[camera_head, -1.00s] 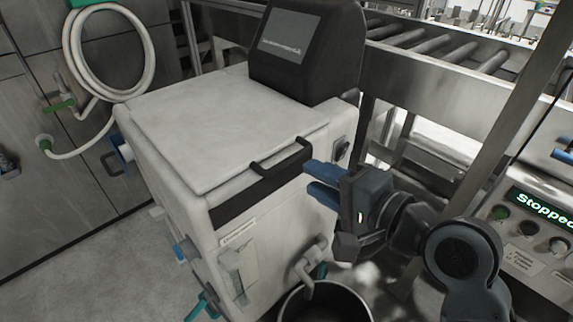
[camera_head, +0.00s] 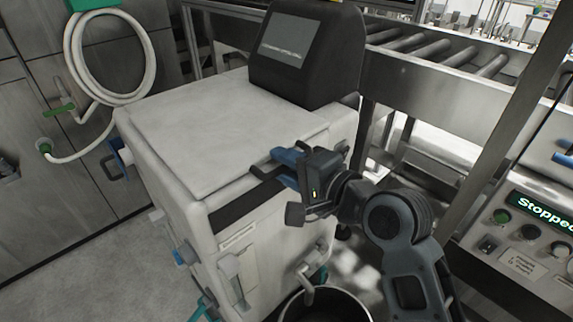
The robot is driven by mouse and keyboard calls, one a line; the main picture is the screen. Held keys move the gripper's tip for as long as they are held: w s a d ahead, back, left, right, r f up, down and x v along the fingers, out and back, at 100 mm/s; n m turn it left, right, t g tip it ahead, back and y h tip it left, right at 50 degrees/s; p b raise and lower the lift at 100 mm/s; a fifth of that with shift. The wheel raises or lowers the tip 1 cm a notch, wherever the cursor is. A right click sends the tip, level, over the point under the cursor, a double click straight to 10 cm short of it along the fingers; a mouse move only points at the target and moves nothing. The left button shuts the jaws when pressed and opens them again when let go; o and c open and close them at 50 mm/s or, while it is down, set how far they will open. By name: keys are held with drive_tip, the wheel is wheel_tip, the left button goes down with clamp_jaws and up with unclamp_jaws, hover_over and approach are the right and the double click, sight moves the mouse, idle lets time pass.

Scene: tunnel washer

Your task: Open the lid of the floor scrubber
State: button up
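The floor scrubber (camera_head: 230,232) is a white box-shaped machine with a dark screen housing at its back. Its flat white lid (camera_head: 215,130) lies closed on top. A black handle (camera_head: 262,172) sits at the lid's front right edge. My gripper (camera_head: 282,166) has blue fingers and is at this handle, coming from the right. The fingers overlap the right part of the handle and hide it. A gap shows between the fingers; whether they touch the handle I cannot tell.
A dark bucket (camera_head: 326,303) stands at the scrubber's front. A metal roller conveyor (camera_head: 440,95) runs behind on the right. A control panel (camera_head: 530,235) reading "Stopped" is at the right edge. A coiled hose (camera_head: 152,60) hangs on the left wall. Floor is free at lower left.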

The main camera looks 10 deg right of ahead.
drive_tip(key=shift+c, duration=0.4)
clamp_jaws()
